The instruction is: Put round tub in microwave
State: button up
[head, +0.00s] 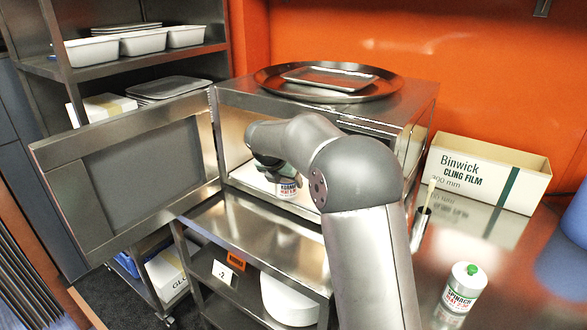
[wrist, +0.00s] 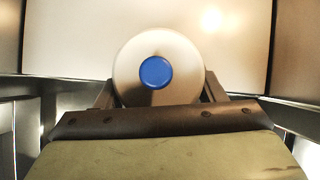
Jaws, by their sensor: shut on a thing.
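The round tub (head: 288,189) is white with a printed label and is inside the open microwave (head: 230,130), near the front of its cavity. In the wrist view the tub (wrist: 190,68) shows from above as a white disc with a blue cap (wrist: 156,72). My gripper (wrist: 157,90) is shut on the tub, with one finger on each side. In the head view my arm reaches in through the opening and partly hides the tub. I cannot tell whether the tub's base touches the microwave floor. The microwave door (head: 140,165) stands wide open to the left.
A round tray (head: 265,80) with a smaller tray lies on the microwave.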

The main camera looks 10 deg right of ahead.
jog(key=w+d, duration=0.1)
jog(key=w, duration=0.1)
jog(key=w+d+p, duration=0.1)
jog(key=w+d, duration=0.1)
jog(key=shift+w+d, duration=0.15)
jog(key=shift+f, duration=0.15)
jog(key=o, duration=1.2)
